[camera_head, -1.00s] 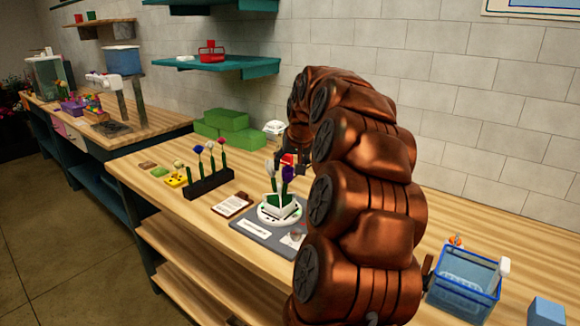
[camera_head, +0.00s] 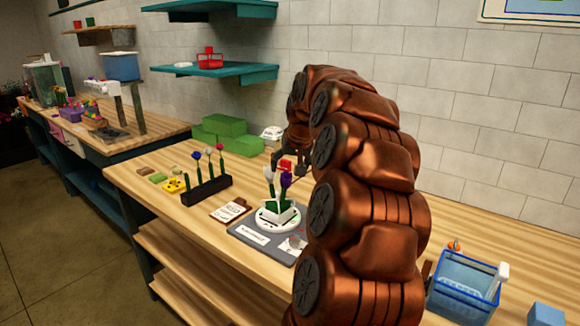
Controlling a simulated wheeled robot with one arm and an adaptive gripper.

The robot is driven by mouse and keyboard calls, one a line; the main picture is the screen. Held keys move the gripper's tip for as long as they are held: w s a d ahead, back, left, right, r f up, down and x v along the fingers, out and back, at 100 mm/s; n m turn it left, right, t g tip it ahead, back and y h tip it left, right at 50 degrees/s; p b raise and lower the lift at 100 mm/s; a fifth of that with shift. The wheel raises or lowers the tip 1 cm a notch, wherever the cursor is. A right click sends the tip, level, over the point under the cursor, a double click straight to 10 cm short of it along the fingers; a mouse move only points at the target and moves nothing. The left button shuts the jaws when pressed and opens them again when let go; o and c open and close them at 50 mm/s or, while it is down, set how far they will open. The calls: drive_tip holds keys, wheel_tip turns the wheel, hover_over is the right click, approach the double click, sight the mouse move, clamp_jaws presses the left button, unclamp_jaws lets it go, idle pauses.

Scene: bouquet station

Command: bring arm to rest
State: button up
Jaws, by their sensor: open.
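My copper-coloured arm rises in the right middle of the head view and bends over toward the back of the workbench. My gripper (camera_head: 294,168) is small in this view, pointing down behind the flower arrangement, with its jaws apart. A red thing (camera_head: 286,166) shows close to the jaws; I cannot tell whether it is part of the gripper. My arm hides the bench to the right of the mat.
A black rack (camera_head: 207,190) holds several upright flowers. Green foam blocks (camera_head: 225,143) lie against the wall. A blue basket (camera_head: 463,287) and a blue block (camera_head: 547,314) are at the right. A clipboard (camera_head: 231,210) lies left of the mat. A teal shelf (camera_head: 215,70) hangs above.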

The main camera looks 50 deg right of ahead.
drive_tip(key=shift+o, duration=1)
drive_tip(key=s+a+f+n+g+y, duration=0.1)
drive_tip(key=s+a+f+n, duration=0.1)
drive_tip(key=a, duration=0.7)
drive_tip(key=s+a+f+n+g+y, duration=0.1)
drive_tip(key=s+a, duration=0.1)
drive_tip(key=a, duration=0.8)
drive_tip(key=s+a+f+n+g+y, duration=0.1)
drive_tip(key=s+a+f+n, duration=0.1)
drive_tip(key=a, duration=0.7)
drive_tip(key=s+a+f+n+g, duration=0.1)
drive_tip(key=s+a+f, duration=0.2)
drive_tip(key=s, duration=0.4)
drive_tip(key=s+a+f+n+g+p, duration=0.1)
drive_tip(key=s+a+f+g, duration=0.1)
drive_tip(key=s+a, duration=0.3)
drive_tip(key=s+a+f+n+g, duration=0.1)
drive_tip(key=s+a+f, duration=0.3)
drive_tip(key=s, duration=0.7)
drive_tip(key=shift+a+p, duration=0.35)
drive_tip(key=shift+a, duration=0.1)
